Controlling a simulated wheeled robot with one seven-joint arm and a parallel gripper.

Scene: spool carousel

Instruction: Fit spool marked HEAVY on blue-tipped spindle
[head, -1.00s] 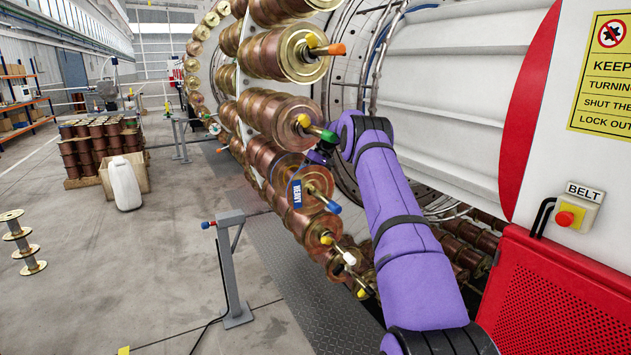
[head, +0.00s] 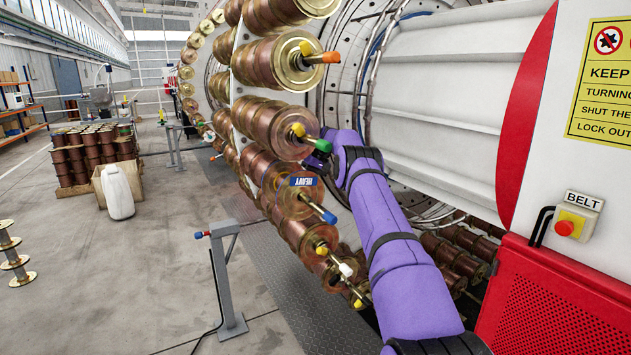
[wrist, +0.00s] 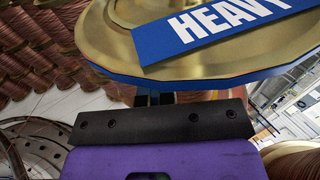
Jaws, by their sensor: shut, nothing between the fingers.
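The spool marked HEAVY (head: 290,203) has a brass flange and a blue label with white letters. In the head view it sits around the blue-tipped spindle (head: 318,210), whose blue tip sticks out in front of the flange. In the wrist view the spool's flange (wrist: 105,45) and label fill the top, close to my gripper (wrist: 155,98). My gripper is shut and empty. Its fingertips are mostly hidden beneath the flange edge. How far the spool is seated I cannot tell.
Spindles with orange (head: 331,57), green (head: 318,144), yellow and white (head: 345,270) tips carry copper spools above and below. A grey post (head: 226,275) stands at left. A red guard (head: 560,300) and BELT button box (head: 577,222) are at right.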

